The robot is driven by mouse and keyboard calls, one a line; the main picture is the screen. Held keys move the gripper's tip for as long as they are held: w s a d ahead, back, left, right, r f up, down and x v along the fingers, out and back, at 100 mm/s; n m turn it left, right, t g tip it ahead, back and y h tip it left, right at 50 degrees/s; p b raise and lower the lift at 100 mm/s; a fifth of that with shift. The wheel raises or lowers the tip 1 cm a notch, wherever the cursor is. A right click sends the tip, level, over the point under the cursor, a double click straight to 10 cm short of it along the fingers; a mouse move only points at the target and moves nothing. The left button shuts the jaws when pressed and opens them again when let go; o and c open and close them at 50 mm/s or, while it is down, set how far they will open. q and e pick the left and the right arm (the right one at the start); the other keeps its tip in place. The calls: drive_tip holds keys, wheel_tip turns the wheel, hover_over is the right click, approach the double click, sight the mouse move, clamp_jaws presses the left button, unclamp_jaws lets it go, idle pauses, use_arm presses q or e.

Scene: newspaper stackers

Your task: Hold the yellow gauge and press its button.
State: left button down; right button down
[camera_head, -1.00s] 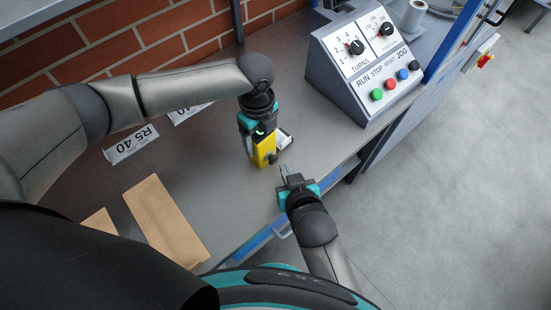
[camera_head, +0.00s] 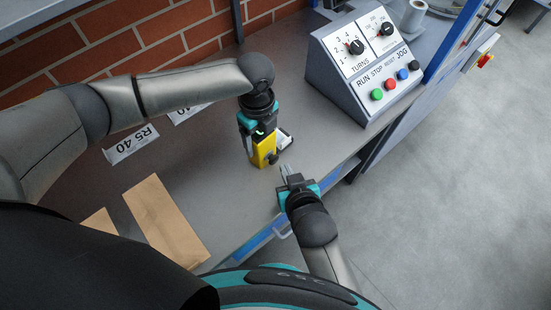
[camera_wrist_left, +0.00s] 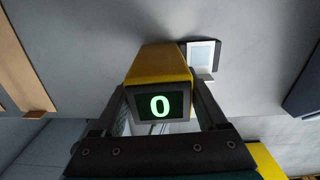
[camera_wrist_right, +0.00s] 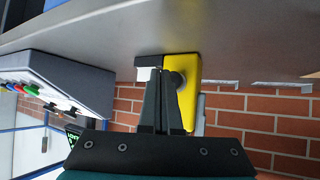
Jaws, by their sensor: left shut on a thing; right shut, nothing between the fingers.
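The yellow gauge (camera_head: 266,155) is upright at the bench, gripped from above by my left gripper (camera_head: 262,142). In the left wrist view the gauge (camera_wrist_left: 158,62) sits between both fingers, and its green display (camera_wrist_left: 160,106) reads 0. A white part (camera_wrist_left: 203,55) sticks out at its side. My right gripper (camera_head: 288,173) is shut and empty, a short way from the gauge toward the bench's front edge. In the right wrist view its closed fingertips (camera_wrist_right: 163,75) overlap the gauge (camera_wrist_right: 191,66), and a round grey knob (camera_wrist_right: 177,80) shows beside them. Whether they touch is unclear.
A grey control box (camera_head: 365,70) with knobs and coloured buttons stands on the bench at the right. Cardboard pieces (camera_head: 165,220) and white labels (camera_head: 131,145) lie at the left. A brick wall (camera_head: 130,45) rises behind. Bare bench (camera_head: 215,185) lies between cardboard and gauge.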

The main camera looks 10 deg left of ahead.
drive_tip(key=shift+a, duration=0.15)
idle(0.5)
drive_tip(key=shift+w+a, duration=0.2)
drive_tip(key=shift+a, duration=0.05)
drive_tip(key=shift+w+a, duration=0.25)
drive_tip(key=shift+a, duration=0.05)
idle(0.6)
drive_tip(key=shift+w+a+r, duration=0.25)
drive_tip(key=shift+a+r, duration=0.05)
drive_tip(key=shift+a, duration=0.15)
idle(0.6)
drive_tip(key=shift+d, duration=0.1)
drive_tip(key=shift+s+d+r, duration=0.2)
drive_tip(key=shift+s+d, duration=0.3)
drive_tip(key=shift+s, duration=0.15)
drive_tip(key=shift+f, duration=0.1)
